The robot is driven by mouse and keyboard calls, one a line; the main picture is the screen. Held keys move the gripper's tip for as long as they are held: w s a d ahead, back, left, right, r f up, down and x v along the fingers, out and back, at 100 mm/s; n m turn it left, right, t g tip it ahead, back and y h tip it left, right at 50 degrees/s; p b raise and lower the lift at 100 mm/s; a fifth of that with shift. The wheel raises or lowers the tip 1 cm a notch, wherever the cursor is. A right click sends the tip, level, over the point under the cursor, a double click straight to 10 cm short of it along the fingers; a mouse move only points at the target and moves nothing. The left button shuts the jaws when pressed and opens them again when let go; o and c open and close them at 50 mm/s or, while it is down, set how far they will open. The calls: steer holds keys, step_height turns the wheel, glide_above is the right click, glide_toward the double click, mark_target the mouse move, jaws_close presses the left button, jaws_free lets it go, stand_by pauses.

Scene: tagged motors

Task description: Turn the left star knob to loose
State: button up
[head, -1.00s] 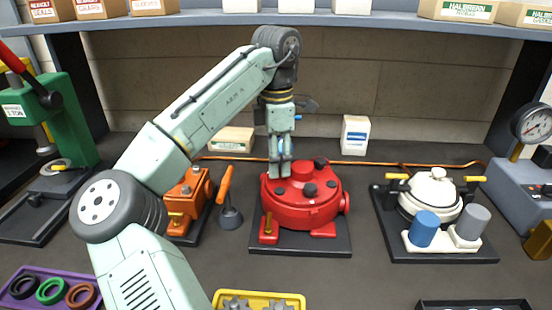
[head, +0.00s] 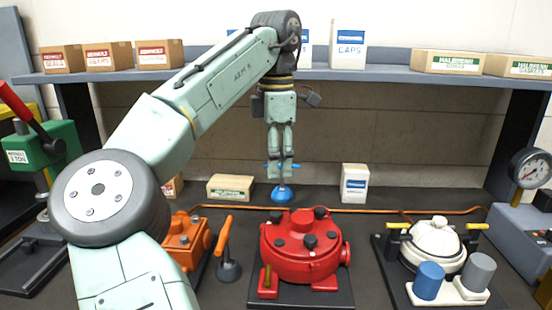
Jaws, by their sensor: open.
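The red motor housing (head: 290,262) sits on a dark base plate in the middle of the bench. Several small black knobs stand on it. The back-left knob (head: 277,216) is fully in sight, and another knob (head: 320,212) is at the back right. Their star shape and turn position are too small to tell. My gripper (head: 282,176) points straight down above and behind the back-left knob, well clear of it. Its jaws are open and nothing is held.
A blue piece with a crossbar (head: 283,194) stands behind the gripper. An orange lever (head: 224,238) and orange motor (head: 184,245) are left. A white unit (head: 436,240) with blue and grey cylinders is right. A shelf (head: 400,74) with boxes runs above. A copper pipe crosses behind.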

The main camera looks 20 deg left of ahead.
stand_by(0.3)
steer(key=m+t+h+b, duration=0.3)
steer(key=m+h, duration=0.1)
steer(key=m, duration=3.2)
glide_toward(276, 213)
steer(key=x, duration=0.8)
steer(key=shift+c, duration=0.2)
